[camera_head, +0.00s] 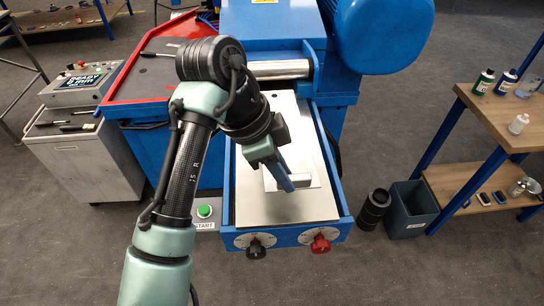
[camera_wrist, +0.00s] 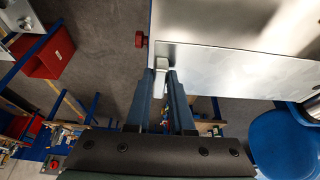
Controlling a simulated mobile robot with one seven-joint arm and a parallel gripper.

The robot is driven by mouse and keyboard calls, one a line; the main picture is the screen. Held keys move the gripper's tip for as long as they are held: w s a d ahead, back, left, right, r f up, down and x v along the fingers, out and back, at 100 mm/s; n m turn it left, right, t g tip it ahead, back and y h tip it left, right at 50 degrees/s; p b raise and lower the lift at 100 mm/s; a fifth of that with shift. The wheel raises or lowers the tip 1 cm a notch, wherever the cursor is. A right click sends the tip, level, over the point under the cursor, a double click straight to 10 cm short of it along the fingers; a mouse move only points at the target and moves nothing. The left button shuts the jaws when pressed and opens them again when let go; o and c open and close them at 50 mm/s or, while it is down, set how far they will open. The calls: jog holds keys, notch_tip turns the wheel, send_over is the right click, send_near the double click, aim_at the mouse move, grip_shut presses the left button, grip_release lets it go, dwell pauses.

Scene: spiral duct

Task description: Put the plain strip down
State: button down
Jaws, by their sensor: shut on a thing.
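My gripper (camera_head: 288,184) reaches down over the flat metal bed (camera_head: 290,120) of the blue machine. In the wrist view, its two dark fingers (camera_wrist: 162,74) are shut on a small pale piece, which I take to be part of the plain strip (camera_wrist: 162,62). In the head view, a pale, shiny strip (camera_head: 303,181) shows beside the fingertips, low over the bed. The fingers hide part of it. I cannot tell whether it touches the bed.
Two knobs, one black (camera_head: 256,252) and one red (camera_head: 320,244), sit on the bed's front panel. A green start button (camera_head: 204,211) is to their left. A grey bin (camera_head: 410,208) and a workbench (camera_head: 508,118) stand at right. Much of the bed is bare.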

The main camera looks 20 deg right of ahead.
jog(key=shift+a+f, duration=0.2)
jog(key=shift+f, duration=0.05)
notch_tip(320, 180, down, 4)
jog(key=shift+s+f+p, duration=0.1)
jog(key=shift+s+p, duration=0.05)
jog(key=shift+p, duration=0.55)
notch_tip(320, 180, down, 5)
jog(key=shift+r+p, duration=0.1)
jog(key=shift+p, duration=0.4)
jog(key=c, duration=0.8)
grip_release()
jog(key=shift+d, duration=0.1)
jog(key=b+v, duration=0.2)
jog(key=v, duration=1)
jog(key=shift+b, duration=0.35)
